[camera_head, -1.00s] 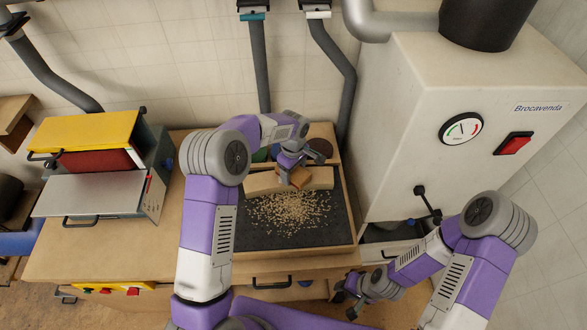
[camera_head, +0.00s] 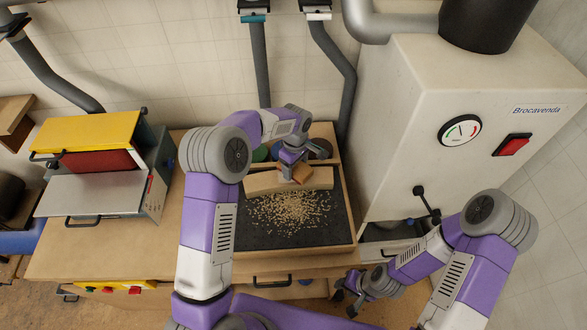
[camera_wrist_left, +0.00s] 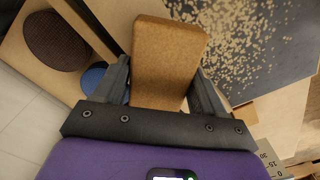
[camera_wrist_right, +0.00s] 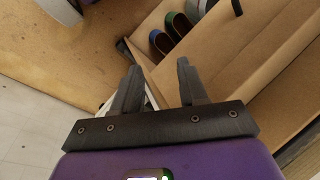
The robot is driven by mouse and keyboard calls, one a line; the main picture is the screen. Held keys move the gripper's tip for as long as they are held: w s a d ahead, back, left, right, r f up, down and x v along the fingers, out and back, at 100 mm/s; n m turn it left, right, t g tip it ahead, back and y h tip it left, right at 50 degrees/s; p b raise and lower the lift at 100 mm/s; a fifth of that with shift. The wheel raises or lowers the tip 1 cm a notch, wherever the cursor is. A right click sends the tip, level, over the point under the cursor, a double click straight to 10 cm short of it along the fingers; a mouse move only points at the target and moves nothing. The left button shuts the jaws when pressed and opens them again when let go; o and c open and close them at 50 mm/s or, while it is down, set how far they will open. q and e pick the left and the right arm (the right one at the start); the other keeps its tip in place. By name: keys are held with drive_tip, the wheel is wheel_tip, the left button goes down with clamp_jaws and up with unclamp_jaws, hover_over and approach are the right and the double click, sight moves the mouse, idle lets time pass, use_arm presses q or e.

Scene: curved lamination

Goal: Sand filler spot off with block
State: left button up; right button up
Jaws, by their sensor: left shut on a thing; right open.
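The curved lamination (camera_head: 262,182), a pale wood piece, lies along the back of the dark mat in the head view. My left gripper (camera_head: 290,168) is over its right half, shut on a brown sanding block (camera_head: 303,174). The block also fills the middle of the left wrist view (camera_wrist_left: 168,62), between the two fingers. I cannot tell whether the block touches the wood. The filler spot cannot be made out. My right gripper (camera_head: 346,300) is open and empty, low in front of the bench's right end; its spread fingers show in the right wrist view (camera_wrist_right: 158,85).
Pale crumbs (camera_head: 285,212) are scattered on the dark mat (camera_head: 250,236). Round discs (camera_head: 320,148) sit behind the lamination. A yellow-topped machine (camera_head: 95,130) stands at left on the bench, and a tall white cabinet (camera_head: 410,120) is close at right. Flexible hoses (camera_head: 260,65) hang behind.

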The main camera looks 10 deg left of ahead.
use_arm(q)
drive_tip(key=shift+s+r+p, duration=0.2)
drive_tip(key=shift+r+p, duration=0.3)
drive_tip(key=shift+r, duration=0.45)
drive_tip(key=shift+r+p, duration=1.25)
drive_tip(key=shift+r, duration=0.75)
drive_tip(key=shift+f, duration=0.1)
drive_tip(key=s+a+f+n+b, duration=0.1)
drive_tip(key=s+a+f+b, duration=0.15)
drive_tip(key=a, duration=0.75)
drive_tip(key=s+a+f+n+b, duration=0.2)
drive_tip(key=a+f, duration=0.1)
drive_tip(key=a, duration=0.7)
drive_tip(key=s+a+f+n+b, duration=0.1)
drive_tip(key=s+a+f+b, duration=0.15)
drive_tip(key=a, duration=0.75)
wheel_tip(320, 180, down, 9)
drive_tip(key=shift+d+f, duration=0.15)
drive_tip(key=shift+f, duration=0.05)
drive_tip(key=shift+s, duration=0.1)
